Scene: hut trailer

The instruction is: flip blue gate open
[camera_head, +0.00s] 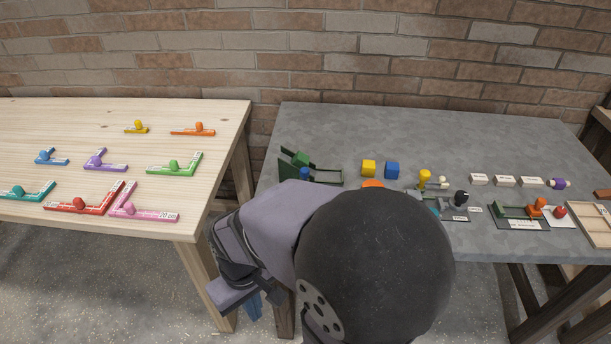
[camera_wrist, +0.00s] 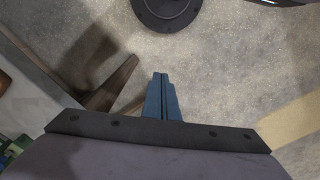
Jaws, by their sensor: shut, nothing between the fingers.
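A dark green stand (camera_head: 297,160) with a sloped part is at the left end of the grey table. A small blue part (camera_head: 304,174) shows at its front, partly hidden behind my arm. I cannot tell for sure whether this is the blue gate or how it is set. My gripper (camera_head: 255,305) hangs below tabletop height in front of the gap between the tables, apart from the stand. In the wrist view my gripper's blue fingers (camera_wrist: 160,76) are shut together and empty above the floor.
The wooden table (camera_head: 60,125) at left carries several coloured L-shaped pieces. My arm hides the grey table's front left.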

